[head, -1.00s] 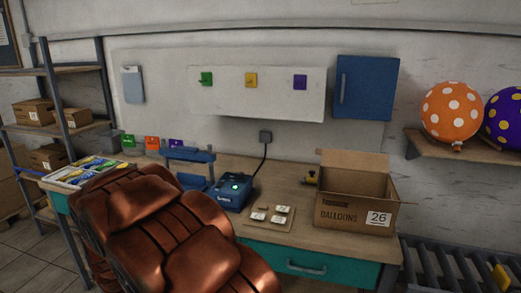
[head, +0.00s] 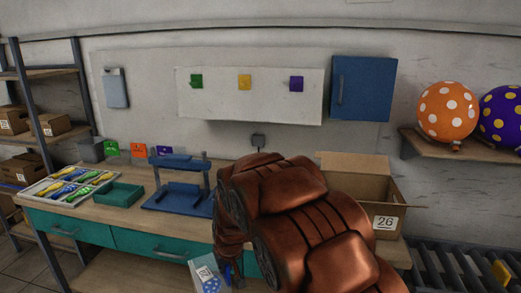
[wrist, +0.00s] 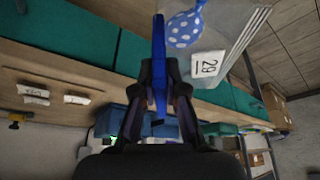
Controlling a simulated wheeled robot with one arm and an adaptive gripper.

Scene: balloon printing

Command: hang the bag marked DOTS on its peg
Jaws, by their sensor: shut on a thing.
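A clear-looking bag (head: 203,270) with a white label and a blue, white-dotted balloon shows at the bottom of the head view, beside my gripper and below the bench top. In the wrist view my gripper (wrist: 158,75) is shut on a narrow blue strip, which appears to be the bag's top edge seen end-on. The balloon (wrist: 184,28) and the label (wrist: 208,64) show just beyond it. I cannot read DOTS on it. Green (head: 196,81), yellow (head: 244,82) and purple (head: 296,84) peg markers sit on the white wall board (head: 220,105), well above my gripper.
The bench carries a tray of coloured packets (head: 45,190), a teal tray (head: 119,194) and a blue press (head: 180,190). An open carton (head: 388,195) stands right, partly behind my arm. A blue cabinet (head: 362,88) and a balloon shelf (head: 480,147) are on the wall.

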